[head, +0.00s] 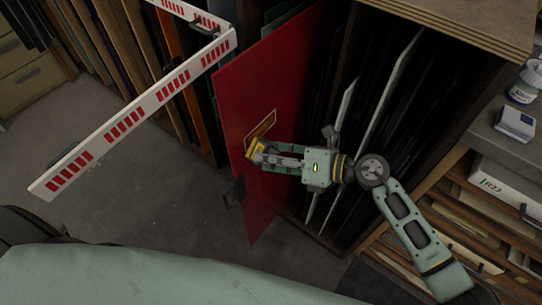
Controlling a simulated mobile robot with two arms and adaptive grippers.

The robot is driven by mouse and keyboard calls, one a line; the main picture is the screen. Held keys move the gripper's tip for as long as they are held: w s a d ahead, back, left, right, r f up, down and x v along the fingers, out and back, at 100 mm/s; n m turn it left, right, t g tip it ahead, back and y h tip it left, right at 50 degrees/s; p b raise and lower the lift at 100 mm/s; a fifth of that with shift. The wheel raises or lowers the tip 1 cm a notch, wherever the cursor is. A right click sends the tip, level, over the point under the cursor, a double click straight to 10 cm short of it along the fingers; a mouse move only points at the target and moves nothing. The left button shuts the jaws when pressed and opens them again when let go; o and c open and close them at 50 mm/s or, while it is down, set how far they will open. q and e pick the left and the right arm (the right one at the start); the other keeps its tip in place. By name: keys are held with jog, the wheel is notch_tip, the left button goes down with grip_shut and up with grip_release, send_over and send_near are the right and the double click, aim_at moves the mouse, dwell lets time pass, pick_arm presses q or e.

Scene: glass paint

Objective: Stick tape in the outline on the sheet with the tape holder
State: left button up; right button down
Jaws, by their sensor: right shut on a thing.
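The red sheet (275,85) stands upright at the front of the rack, slanted across the middle of the head view. A small outlined patch with a light border (262,124) shows on its face. My right gripper (260,154) reaches in from the right and is shut on the yellow tape holder (255,149). The holder is just below the outline and close to the sheet; I cannot tell if it touches. The gripper hides part of the sheet behind it. My left gripper is not in view.
A white bar with red marks (140,108) crosses the upper left. A rack with dark and white sheets (385,95) stands behind my right arm. Drawers and shelves (480,205) are at right. Grey floor (130,190) is open at left.

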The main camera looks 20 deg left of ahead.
jog(key=shift+w+a, duration=0.3)
jog(key=shift+a, duration=0.55)
jog(key=shift+w, duration=0.1)
